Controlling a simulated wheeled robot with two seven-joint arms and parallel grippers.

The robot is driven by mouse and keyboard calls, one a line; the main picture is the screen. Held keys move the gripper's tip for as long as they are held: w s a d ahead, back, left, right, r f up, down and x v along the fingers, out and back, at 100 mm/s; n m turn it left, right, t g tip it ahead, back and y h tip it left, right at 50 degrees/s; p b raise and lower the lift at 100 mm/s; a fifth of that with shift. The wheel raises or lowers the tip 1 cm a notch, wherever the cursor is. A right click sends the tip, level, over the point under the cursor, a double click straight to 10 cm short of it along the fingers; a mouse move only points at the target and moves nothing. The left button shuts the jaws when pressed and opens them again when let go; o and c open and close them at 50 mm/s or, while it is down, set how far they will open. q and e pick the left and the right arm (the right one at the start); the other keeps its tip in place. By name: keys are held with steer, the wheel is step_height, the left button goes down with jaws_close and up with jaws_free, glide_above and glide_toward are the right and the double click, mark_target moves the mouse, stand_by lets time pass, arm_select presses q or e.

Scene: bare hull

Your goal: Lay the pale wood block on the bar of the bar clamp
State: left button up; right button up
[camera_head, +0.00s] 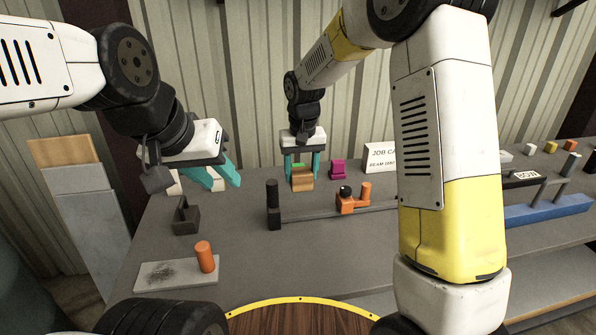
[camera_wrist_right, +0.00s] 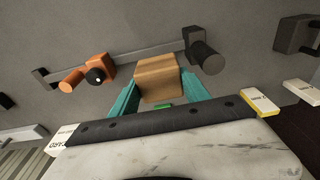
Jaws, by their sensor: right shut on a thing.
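The pale wood block (camera_head: 301,182) is held between the teal fingers of my right gripper (camera_head: 302,172). It also shows in the right wrist view (camera_wrist_right: 158,80), with its far edge close to the bar. The bar clamp has a long grey bar (camera_head: 325,211), a dark fixed jaw (camera_head: 273,208) at its left end and an orange sliding jaw (camera_head: 346,202) with a black knob. In the head view the block appears behind and above the bar, between the two jaws; its exact height is unclear. My left gripper (camera_head: 216,177) is open and empty, off to the left.
A grey plate (camera_head: 175,274) with an orange cylinder (camera_head: 205,257) lies at the front left. A dark bracket (camera_head: 186,216) stands behind it. A magenta piece (camera_head: 338,169) and a sign (camera_head: 381,157) are at the back. A blue rack (camera_head: 547,209) is at the right.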

stand_by(0.3)
steer(key=shift+f, duration=4.75)
steer(key=o, duration=1.5)
steer(key=shift+o, duration=0.2)
